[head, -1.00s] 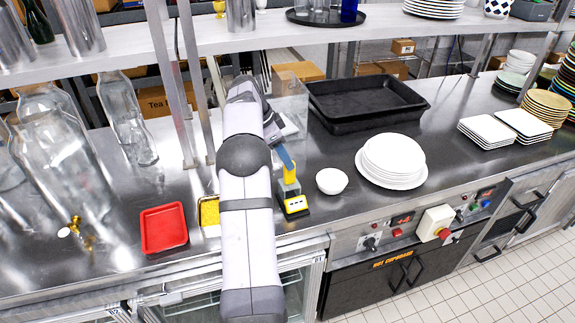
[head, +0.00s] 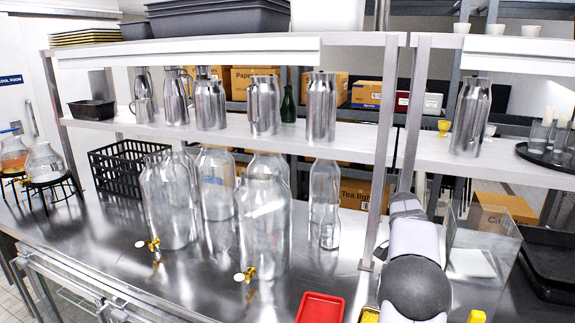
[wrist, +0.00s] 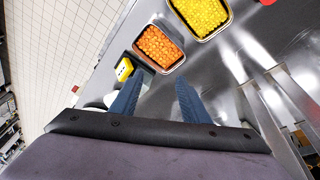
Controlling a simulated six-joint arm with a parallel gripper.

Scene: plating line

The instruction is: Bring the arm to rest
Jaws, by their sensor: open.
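My gripper (wrist: 160,78) shows in the wrist view with its two blue fingers apart. Nothing is held between them. The fingertips point toward a tray of orange pieces (wrist: 158,46); I cannot tell how high above the counter they are. In the head view my arm rises at the lower right, and my gripper cannot be made out there.
A tray of yellow pieces (wrist: 200,14) adjoins the orange one. A yellow device (wrist: 124,69) stands near the left finger. A red tray (head: 320,308), glass dispensers (head: 265,225), a clear box (head: 480,248) and a shelf post (head: 383,150) stand around my arm.

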